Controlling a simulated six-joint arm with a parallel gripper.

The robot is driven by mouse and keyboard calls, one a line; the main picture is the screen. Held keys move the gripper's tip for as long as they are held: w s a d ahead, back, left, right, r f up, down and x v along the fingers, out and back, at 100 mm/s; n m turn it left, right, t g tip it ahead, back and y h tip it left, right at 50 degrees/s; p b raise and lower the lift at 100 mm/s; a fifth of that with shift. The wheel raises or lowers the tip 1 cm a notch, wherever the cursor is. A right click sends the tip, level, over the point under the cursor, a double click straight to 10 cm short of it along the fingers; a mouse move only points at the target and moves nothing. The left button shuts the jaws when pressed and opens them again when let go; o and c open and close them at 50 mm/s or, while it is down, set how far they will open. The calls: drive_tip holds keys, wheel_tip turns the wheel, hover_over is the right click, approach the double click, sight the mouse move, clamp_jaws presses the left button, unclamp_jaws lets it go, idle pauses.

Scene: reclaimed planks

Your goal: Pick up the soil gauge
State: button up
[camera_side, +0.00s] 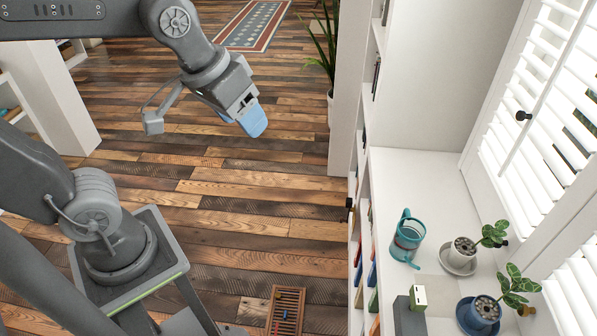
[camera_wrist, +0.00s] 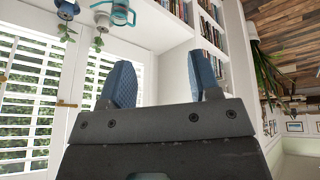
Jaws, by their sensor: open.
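A small white and green block (camera_side: 418,297) stands on the white ledge in the side view, at the edge of a dark grey box. It may be the soil gauge, but it is too small to be certain. I cannot make it out in the wrist view. My gripper (camera_side: 252,118) is high over the wooden floor, left of the ledge and well away from it. Its blue fingers also show in the wrist view (camera_wrist: 162,78), spread apart with nothing between them.
Space around my gripper is clear.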

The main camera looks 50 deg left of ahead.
drive_tip(key=shift+o, duration=0.2)
drive_tip(key=shift+m+t, duration=0.4)
drive_tip(key=shift+m, duration=0.2)
drive_tip(key=s, duration=0.1)
drive_tip(key=s+a+f, duration=0.1)
drive_tip(key=s, duration=0.1)
drive_tip(key=s+a, duration=0.1)
drive_tip(key=shift+s+a+f, duration=0.1)
drive_tip(key=shift+s+f, duration=0.05)
drive_tip(key=shift+f, duration=0.25)
drive_tip(key=shift+o, duration=0.7)
drive_tip(key=shift+s+f, duration=0.1)
drive_tip(key=shift+s, duration=0.05)
drive_tip(key=shift+o, duration=1.3)
drive_tip(key=shift+a, duration=0.1)
